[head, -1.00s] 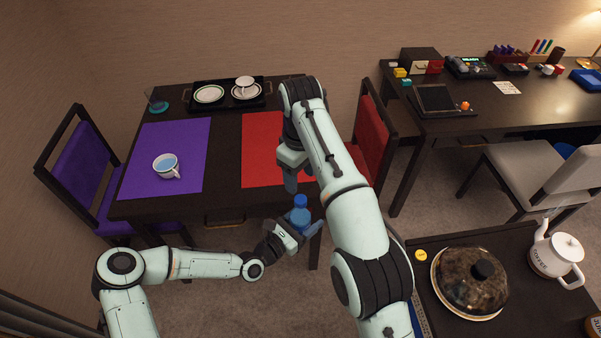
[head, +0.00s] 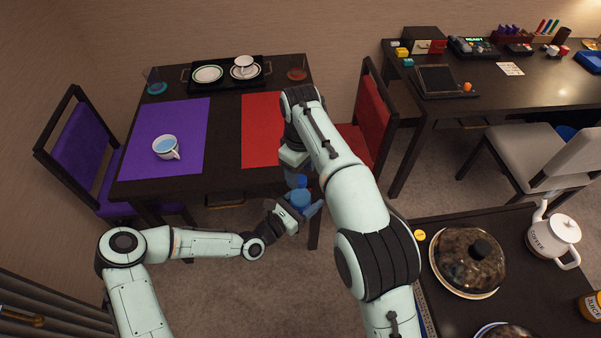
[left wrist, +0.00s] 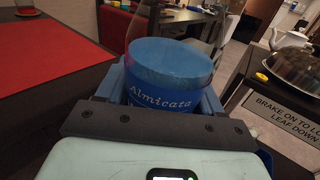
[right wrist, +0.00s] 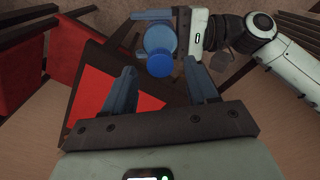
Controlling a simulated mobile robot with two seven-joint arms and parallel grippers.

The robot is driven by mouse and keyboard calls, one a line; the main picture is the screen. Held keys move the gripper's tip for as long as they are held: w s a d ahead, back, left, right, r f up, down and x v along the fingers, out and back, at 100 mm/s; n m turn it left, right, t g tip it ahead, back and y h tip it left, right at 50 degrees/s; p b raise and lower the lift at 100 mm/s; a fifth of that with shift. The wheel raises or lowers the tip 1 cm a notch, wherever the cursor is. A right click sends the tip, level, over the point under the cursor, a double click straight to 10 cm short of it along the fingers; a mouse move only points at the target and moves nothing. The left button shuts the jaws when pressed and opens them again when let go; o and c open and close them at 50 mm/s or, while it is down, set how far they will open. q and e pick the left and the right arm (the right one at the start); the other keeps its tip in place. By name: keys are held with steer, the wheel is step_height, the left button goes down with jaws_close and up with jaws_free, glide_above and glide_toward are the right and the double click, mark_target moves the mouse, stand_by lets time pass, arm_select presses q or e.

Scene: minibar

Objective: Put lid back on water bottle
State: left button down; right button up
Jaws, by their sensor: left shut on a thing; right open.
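The water bottle (head: 300,198) is upright in my left gripper (head: 304,209), in front of the dining table. The left wrist view shows its blue "Almicata" label (left wrist: 160,97) and clear upper wall; its top is out of frame there. A darker blue lid (right wrist: 159,65) shows over the bottle's top in the right wrist view, and also in the head view (head: 298,181). I cannot tell whether it is seated. My right gripper (head: 296,172) is just above the bottle. Its fingers are apart, one on each side of the lid in the right wrist view, not visibly touching it.
The dining table holds a purple mat (head: 190,125) with a cup (head: 166,147), a red mat (head: 260,140) and a black tray (head: 225,82). At right, a dark cart carries a domed dish (head: 467,262), a coffee pot (head: 553,238) and a small yellow disc (head: 419,235).

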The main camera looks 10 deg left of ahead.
steer(key=shift+f, duration=0.85)
steer(key=shift+c, duration=0.3)
jaws_close()
steer(key=m, duration=0.5)
steer(key=shift+o, duration=0.2)
jaws_free()
